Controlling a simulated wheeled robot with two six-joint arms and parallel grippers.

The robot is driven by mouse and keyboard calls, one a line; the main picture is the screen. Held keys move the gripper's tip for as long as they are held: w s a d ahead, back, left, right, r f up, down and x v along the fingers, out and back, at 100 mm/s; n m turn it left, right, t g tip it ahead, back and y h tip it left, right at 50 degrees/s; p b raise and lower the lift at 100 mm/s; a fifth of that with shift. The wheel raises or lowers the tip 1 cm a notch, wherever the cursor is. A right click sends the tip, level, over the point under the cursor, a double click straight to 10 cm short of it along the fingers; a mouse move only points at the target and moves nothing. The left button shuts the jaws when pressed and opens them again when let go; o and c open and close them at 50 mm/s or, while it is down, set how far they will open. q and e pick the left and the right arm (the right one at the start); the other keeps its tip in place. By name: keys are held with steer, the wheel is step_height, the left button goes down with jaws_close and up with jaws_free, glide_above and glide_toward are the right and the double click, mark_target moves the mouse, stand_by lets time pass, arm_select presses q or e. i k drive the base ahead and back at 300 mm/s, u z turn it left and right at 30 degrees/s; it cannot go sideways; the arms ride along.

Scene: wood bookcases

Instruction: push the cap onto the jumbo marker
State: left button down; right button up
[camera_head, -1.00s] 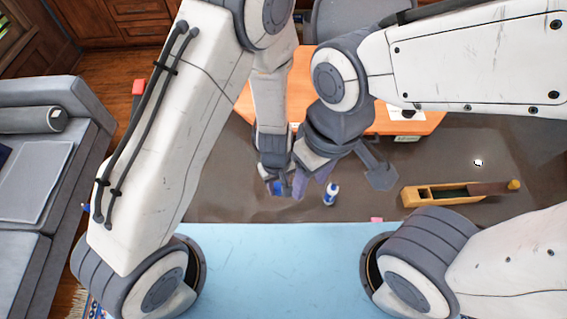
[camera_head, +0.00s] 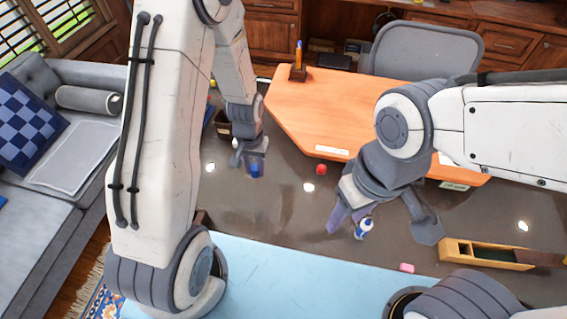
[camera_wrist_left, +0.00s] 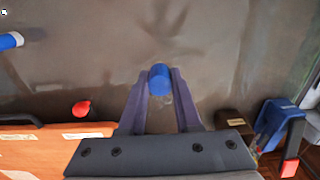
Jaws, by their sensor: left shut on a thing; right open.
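A blue cap (camera_wrist_left: 159,78) is held between the fingertips of my left gripper (camera_wrist_left: 160,95) in the left wrist view. In the head view my left gripper (camera_head: 254,155) is at left centre with the blue cap (camera_head: 255,170) at its tips. The white and blue jumbo marker (camera_head: 364,228) is right of centre, beside the fingertips of my right gripper (camera_head: 351,217). My right gripper is open. Cap and marker are well apart. The marker's blue end also shows at the left edge of the left wrist view (camera_wrist_left: 10,41). I cannot tell whether it stands upright.
A red object (camera_head: 321,169) lies on the dark surface near the orange desk (camera_head: 330,110). A wooden box (camera_head: 490,256) and a pink block (camera_head: 406,267) lie at right. A dark brown container (camera_head: 222,125) is behind my left gripper. The middle is mostly clear.

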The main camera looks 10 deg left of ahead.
mark_target(364, 228)
steer(key=z, duration=2.35)
steer(key=k, duration=1.15)
steer(key=u, duration=1.15)
